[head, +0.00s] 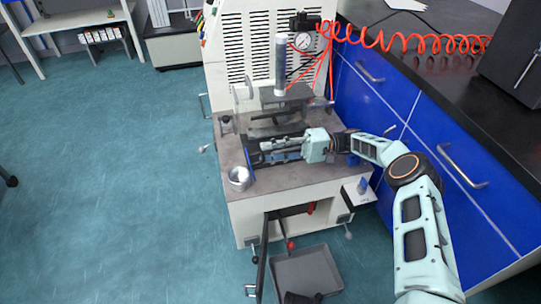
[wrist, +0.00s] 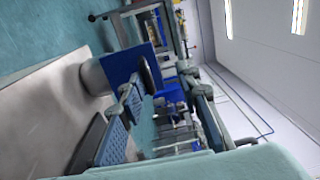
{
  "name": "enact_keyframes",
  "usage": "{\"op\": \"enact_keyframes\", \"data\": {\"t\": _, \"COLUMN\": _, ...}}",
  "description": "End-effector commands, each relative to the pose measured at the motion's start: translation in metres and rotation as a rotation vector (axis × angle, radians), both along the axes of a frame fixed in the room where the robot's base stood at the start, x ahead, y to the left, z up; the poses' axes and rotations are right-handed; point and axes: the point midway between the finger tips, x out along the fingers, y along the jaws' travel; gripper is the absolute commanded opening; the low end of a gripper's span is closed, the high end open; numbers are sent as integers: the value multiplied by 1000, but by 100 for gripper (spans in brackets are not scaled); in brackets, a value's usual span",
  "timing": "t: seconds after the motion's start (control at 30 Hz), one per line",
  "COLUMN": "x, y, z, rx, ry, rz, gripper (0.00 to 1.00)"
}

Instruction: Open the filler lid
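The rheometer (head: 240,60) is a pale cabinet with a grey worktop (head: 285,180). My gripper (head: 265,146) reaches in from the right, low over the worktop and pointing left. A blue and black part (head: 248,160) lies by its fingertips; whether they touch it I cannot tell. In the wrist view my gripper (wrist: 165,110) has its two fingers spread, with no object clearly held between them. A blue plate (wrist: 126,72) with a dark rounded edge shows just beyond one finger. I cannot tell for sure which part is the filler lid.
A metal cup (head: 239,178) stands at the worktop's front left. A press column (head: 281,65) rises behind my gripper. A coiled orange hose (head: 410,40) hangs at the right. Below, a black door (head: 262,255) stands open beside a grey tray (head: 305,272).

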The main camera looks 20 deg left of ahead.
Motion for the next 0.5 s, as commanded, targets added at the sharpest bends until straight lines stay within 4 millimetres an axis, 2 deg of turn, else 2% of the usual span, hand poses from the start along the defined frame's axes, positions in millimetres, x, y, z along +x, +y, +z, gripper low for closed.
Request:
{"op": "enact_keyframes", "data": {"t": 0.03, "x": 1, "y": -1, "z": 14, "rx": 9, "ry": 0, "rz": 2, "gripper": 26}}
{"op": "enact_keyframes", "data": {"t": 0.13, "x": 1, "y": -2, "z": 35, "rx": 14, "ry": -1, "rz": 3, "gripper": 26}}
{"op": "enact_keyframes", "data": {"t": 0.17, "x": 1, "y": -2, "z": 42, "rx": 14, "ry": 0, "rz": 3, "gripper": 29}}
{"op": "enact_keyframes", "data": {"t": 0.3, "x": 2, "y": -3, "z": 68, "rx": 17, "ry": 1, "rz": 1, "gripper": 57}}
{"op": "enact_keyframes", "data": {"t": 0.37, "x": 3, "y": -3, "z": 77, "rx": 18, "ry": -1, "rz": -1, "gripper": 68}}
{"op": "enact_keyframes", "data": {"t": 0.4, "x": 3, "y": -3, "z": 81, "rx": 18, "ry": -1, "rz": -2, "gripper": 62}}
{"op": "enact_keyframes", "data": {"t": 0.5, "x": 2, "y": -2, "z": 86, "rx": 14, "ry": 1, "rz": -1, "gripper": 26}}
